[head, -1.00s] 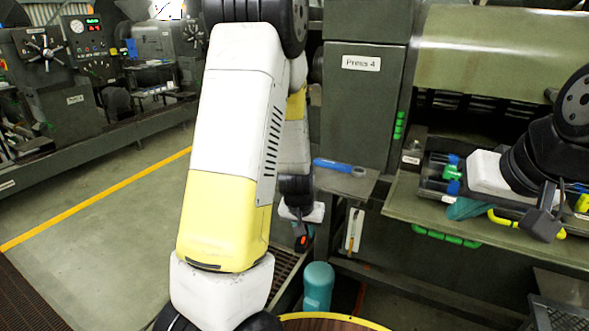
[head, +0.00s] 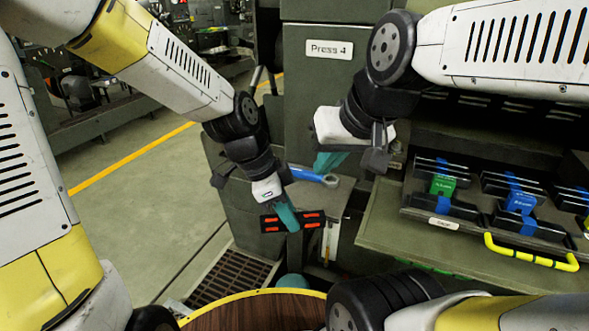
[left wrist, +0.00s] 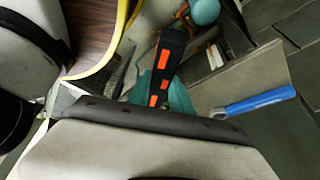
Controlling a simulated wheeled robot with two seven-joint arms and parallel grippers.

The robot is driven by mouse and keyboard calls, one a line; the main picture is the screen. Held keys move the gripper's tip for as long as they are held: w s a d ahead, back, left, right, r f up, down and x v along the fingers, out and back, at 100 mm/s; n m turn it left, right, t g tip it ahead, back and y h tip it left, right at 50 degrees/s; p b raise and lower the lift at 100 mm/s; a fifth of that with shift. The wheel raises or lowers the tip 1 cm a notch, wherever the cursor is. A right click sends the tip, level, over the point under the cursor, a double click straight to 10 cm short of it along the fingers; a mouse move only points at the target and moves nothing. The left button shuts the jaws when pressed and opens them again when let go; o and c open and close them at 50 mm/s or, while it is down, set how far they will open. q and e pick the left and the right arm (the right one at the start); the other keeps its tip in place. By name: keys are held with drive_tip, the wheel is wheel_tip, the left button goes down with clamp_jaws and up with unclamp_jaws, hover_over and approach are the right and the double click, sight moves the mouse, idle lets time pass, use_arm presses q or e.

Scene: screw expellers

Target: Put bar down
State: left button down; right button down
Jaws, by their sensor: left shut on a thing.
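A black bar with orange-red marks (head: 272,223) is held in the teal fingers of my left gripper (head: 286,213). In the head view it hangs in the air in front of the small grey side shelf (head: 335,196) below Press 4. In the left wrist view the bar (left wrist: 163,80) sticks out past the teal finger (left wrist: 180,98), clear of the shelf (left wrist: 262,80). My right gripper (head: 328,160) is higher, in front of the press, with a teal finger showing; its opening is hidden and I see nothing held in it.
A blue wrench (head: 310,174) lies on the side shelf. To the right, a tray with black, green and blue blocks (head: 480,200) and a yellow handle (head: 530,258) stands on the press ledge. My round wooden top (head: 255,310) is below. A floor grate (head: 232,277) lies left of the shelf.

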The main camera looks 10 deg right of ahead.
use_arm(q)
drive_tip(key=shift+s+d+r+m+g, duration=0.25)
drive_tip(key=shift+d+r+m+g, duration=0.15)
drive_tip(key=shift+m, duration=0.2)
drive_tip(key=shift+w+d+r, duration=0.15)
hover_over(305, 197)
drive_tip(key=a, duration=0.2)
drive_tip(key=shift+d+f+m, duration=0.25)
drive_tip(key=shift+f+m, duration=0.05)
drive_tip(key=shift+f, duration=0.4)
drive_tip(key=shift+w+f, duration=0.1)
drive_tip(key=shift+f, duration=1.65)
drive_tip(key=shift+f, duration=0.1)
drive_tip(key=c, duration=1.2)
unclamp_jaws()
drive_tip(key=shift+o, duration=0.2)
